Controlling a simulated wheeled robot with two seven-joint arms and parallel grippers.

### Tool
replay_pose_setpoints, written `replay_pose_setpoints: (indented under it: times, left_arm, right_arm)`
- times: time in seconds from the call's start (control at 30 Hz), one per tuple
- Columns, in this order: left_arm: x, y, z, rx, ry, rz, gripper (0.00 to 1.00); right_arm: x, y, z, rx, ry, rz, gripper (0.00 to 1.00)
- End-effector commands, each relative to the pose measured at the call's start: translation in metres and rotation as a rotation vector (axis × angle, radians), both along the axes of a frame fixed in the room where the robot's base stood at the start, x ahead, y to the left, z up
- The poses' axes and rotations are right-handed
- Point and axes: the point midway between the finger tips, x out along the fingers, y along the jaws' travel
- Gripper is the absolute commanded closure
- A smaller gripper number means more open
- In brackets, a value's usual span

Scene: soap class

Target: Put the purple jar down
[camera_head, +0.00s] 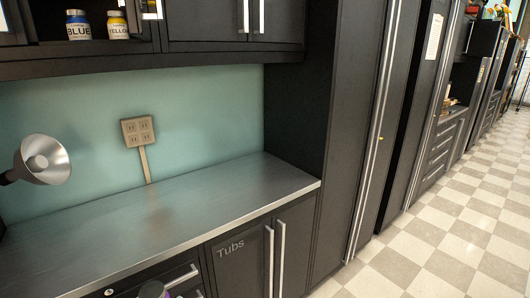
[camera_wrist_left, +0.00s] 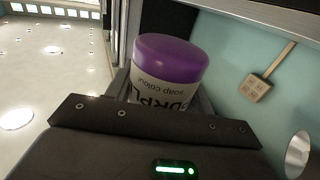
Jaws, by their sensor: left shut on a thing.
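The purple jar (camera_wrist_left: 170,62) has a purple lid and a white label with partly readable lettering. In the head view only a bit of the purple jar (camera_head: 152,290) shows at the bottom edge, in front of the cabinet fronts and below the counter's front edge. My right gripper is in neither view.
The grey metal counter (camera_head: 150,215) is bare. A lamp (camera_head: 45,160) reaches in over its left end. A socket plate (camera_head: 138,131) is on the teal wall. Blue (camera_head: 78,26) and yellow (camera_head: 118,25) jars stand on the shelf above. A cabinet door reads "Tubs" (camera_head: 231,246).

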Motion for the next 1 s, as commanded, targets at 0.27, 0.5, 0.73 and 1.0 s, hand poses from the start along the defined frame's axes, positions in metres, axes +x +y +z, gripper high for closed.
replay_pose_setpoints:
  times: [0.27, 0.5, 0.73, 1.0]
  left_arm:
    - [0.021, 0.032, 0.018, -0.007, -0.001, 0.238, 0.76]
    - [0.028, 0.033, 0.023, -0.014, 0.005, 0.460, 0.76]
    - [0.027, 0.005, 0.027, -0.007, 0.002, 0.503, 0.76]
    - [0.028, -0.001, 0.030, -0.001, 0.000, 0.496, 0.76]
  right_arm:
    - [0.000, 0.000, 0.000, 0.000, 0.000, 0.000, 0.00]
    - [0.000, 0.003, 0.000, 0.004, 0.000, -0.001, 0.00]
    - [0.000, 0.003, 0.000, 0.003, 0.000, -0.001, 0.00]
    - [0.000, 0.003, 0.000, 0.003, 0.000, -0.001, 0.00]
